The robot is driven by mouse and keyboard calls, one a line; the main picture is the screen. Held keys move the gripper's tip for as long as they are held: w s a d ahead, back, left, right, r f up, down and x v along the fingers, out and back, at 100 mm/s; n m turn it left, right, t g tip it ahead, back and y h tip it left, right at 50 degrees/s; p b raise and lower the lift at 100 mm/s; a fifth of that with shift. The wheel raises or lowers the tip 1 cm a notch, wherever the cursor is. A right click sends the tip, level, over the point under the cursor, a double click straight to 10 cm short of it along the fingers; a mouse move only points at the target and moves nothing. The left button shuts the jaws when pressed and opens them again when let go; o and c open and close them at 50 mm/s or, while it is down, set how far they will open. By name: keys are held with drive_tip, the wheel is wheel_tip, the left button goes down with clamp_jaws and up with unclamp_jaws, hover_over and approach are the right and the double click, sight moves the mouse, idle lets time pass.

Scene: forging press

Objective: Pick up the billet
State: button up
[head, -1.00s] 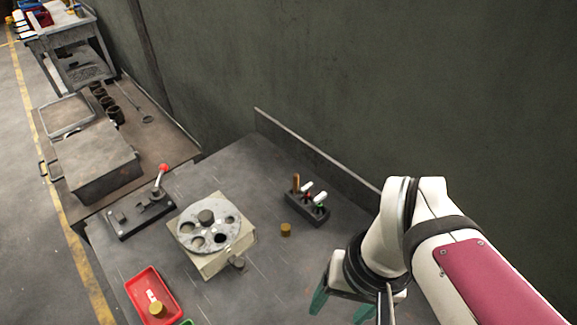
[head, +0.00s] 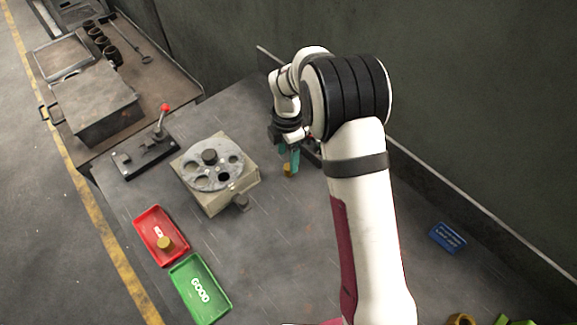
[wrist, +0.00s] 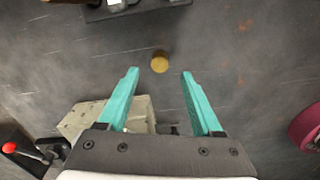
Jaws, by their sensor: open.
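A small brass-coloured cylindrical billet (head: 288,170) stands on the grey table, partly hidden by my gripper in the head view. In the wrist view the billet (wrist: 160,62) lies centred between the lines of the teal fingers, just beyond their tips. My gripper (wrist: 160,73) is open and empty, pointing down over the table close to the billet; no contact shows. In the head view my gripper (head: 287,157) is partly hidden by its own arm. A second brass cylinder (head: 165,243) lies in the red tray (head: 150,223).
A box with a round holed plate (head: 212,178) stands left of my gripper. A red-knobbed lever (head: 163,125) stands farther left. A green tray (head: 201,290) is at the front and a blue block (head: 447,237) at right. A dark tool holder (wrist: 125,8) lies just beyond the billet.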

sight(288, 166)
wheel_tip(288, 166, down, 5)
drive_tip(key=shift+w+d+f, duration=0.1)
drive_tip(key=shift+f, duration=0.05)
clamp_jaws()
